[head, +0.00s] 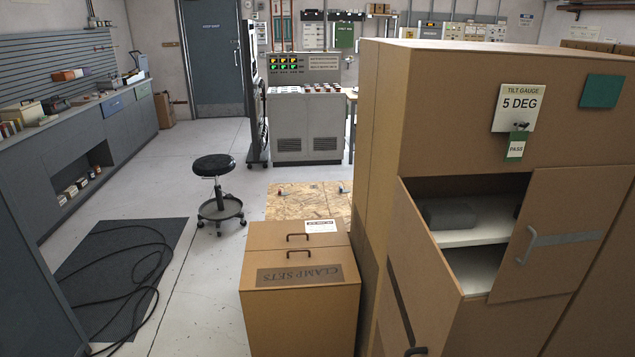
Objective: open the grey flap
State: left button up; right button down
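I cannot make out a clearly grey flap in the head view. The tall tan cabinet (440,110) on the right has two tan doors. Its left door (425,245) and right door (553,225) stand swung outward, and the right one bears a grey bar handle (528,246). Between them a pale shelf (475,232) shows, with a dark grey item (447,214) on it. A low tan box marked CLAMP SETS (300,315) has a lid with a dark handle and looks shut. Neither of my grippers is in view.
A black stool (214,166) stands on open pale floor. A dark mat (115,270) with loose black cable lies at left. A long grey bench (90,140) lines the left wall. A control console (305,120) and a blue-grey door (213,60) are at the back.

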aim_at(566, 214)
jog(key=z, duration=1.4)
